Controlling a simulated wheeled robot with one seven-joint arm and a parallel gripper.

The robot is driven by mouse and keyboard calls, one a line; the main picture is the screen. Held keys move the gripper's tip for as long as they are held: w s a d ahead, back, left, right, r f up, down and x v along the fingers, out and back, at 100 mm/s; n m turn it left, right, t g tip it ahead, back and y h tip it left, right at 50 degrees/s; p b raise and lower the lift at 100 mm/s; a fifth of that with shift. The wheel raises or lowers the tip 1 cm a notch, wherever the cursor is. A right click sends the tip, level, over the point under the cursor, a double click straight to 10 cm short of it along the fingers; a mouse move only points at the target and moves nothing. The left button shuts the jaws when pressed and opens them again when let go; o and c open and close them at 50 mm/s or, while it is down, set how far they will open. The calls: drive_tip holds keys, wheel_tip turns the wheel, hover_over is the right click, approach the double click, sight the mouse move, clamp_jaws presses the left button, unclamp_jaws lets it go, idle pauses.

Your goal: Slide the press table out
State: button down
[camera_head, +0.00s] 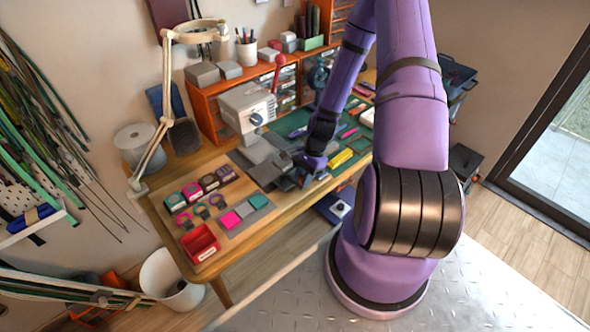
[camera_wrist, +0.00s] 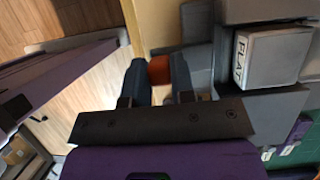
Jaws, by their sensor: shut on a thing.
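The press (camera_head: 246,106) is a pale grey machine with a blue dial, standing on the workbench. Its press table (camera_head: 266,172) is a dark grey slab at its foot, towards the bench's front edge. My gripper (camera_head: 291,170) is at the right end of this slab. In the wrist view my gripper (camera_wrist: 160,78) has its two dark fingers on either side of an orange knob (camera_wrist: 159,69) and is shut on it. A grey part (camera_wrist: 197,50) lies right beside the knob. In the head view my gripper hides the knob.
A white block marked FLAT (camera_wrist: 272,56) is close to the right of my fingers in the wrist view. A red bin (camera_head: 200,244) and small coloured pieces lie at the bench's left. A yellow bar (camera_head: 340,158) lies right of my gripper. Open floor is in front.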

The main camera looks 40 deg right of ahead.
drive_tip(key=shift+s, duration=0.3)
drive_tip(key=c, duration=1)
unclamp_jaws()
drive_tip(key=shift+o, duration=0.2)
drive_tip(key=shift+d+r, duration=0.1)
drive_tip(key=shift+r, duration=0.05)
drive_tip(key=v, duration=1)
drive_tip(key=shift+r, duration=0.25)
